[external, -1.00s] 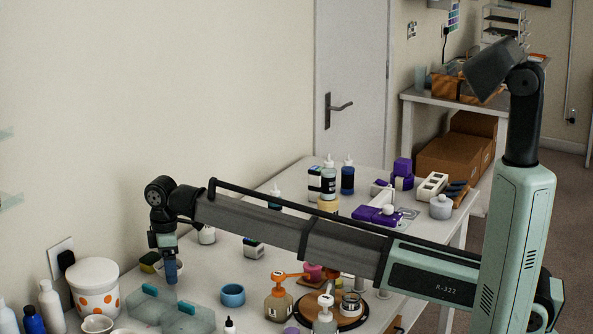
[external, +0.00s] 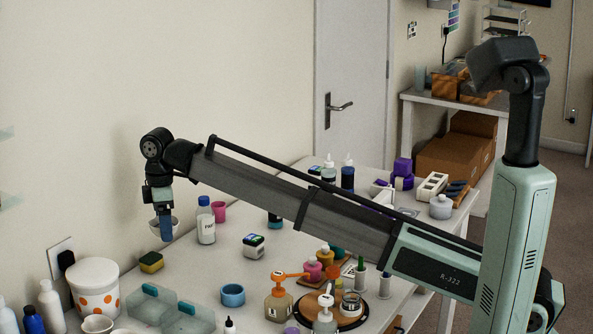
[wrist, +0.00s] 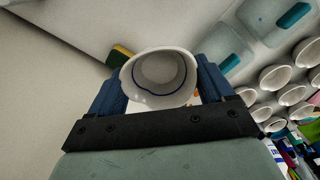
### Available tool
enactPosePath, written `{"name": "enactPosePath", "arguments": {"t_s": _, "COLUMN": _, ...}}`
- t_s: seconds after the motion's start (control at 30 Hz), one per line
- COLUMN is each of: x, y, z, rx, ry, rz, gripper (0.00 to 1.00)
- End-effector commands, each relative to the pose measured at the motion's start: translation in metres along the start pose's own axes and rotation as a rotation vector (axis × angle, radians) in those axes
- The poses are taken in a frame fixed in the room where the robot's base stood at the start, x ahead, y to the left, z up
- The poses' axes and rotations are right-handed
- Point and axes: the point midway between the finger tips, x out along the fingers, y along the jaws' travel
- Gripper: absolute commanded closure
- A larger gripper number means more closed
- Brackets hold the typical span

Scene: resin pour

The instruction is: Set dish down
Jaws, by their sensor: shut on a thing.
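The dish is a small white round cup (wrist: 160,78) with a thin dark blue line inside, seen from above in the wrist view. My gripper (wrist: 158,92) is shut on it, with one blue finger on each side of its wall. In the external view the dish (external: 155,226) shows partly behind the blue finger of my gripper (external: 166,232). It is held in the air above the left back part of the white table (external: 205,268), near the wall. What lies directly beneath the dish is hard to tell.
A yellow-green sponge (external: 151,262), a white bottle with a blue cap (external: 206,228) and a pink cup (external: 219,211) stand nearby. Clear teal-tabbed boxes (external: 152,304), a blue bowl (external: 233,295) and a spotted bucket (external: 92,290) stand nearer the front. Several white cups (wrist: 276,78) show in the wrist view.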

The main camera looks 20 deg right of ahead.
Motion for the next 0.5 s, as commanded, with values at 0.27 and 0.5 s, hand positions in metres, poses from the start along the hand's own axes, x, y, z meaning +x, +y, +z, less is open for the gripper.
{"name": "enactPosePath", "arguments": {"t_s": 0.27, "x": -0.009, "y": 0.043, "z": 0.021, "rx": 0.007, "ry": 0.000, "rz": 0.000, "gripper": 0.51}}
{"name": "enactPosePath", "arguments": {"t_s": 0.5, "x": -0.010, "y": 0.111, "z": 0.062, "rx": 0.012, "ry": 0.000, "rz": 0.000, "gripper": 0.51}}
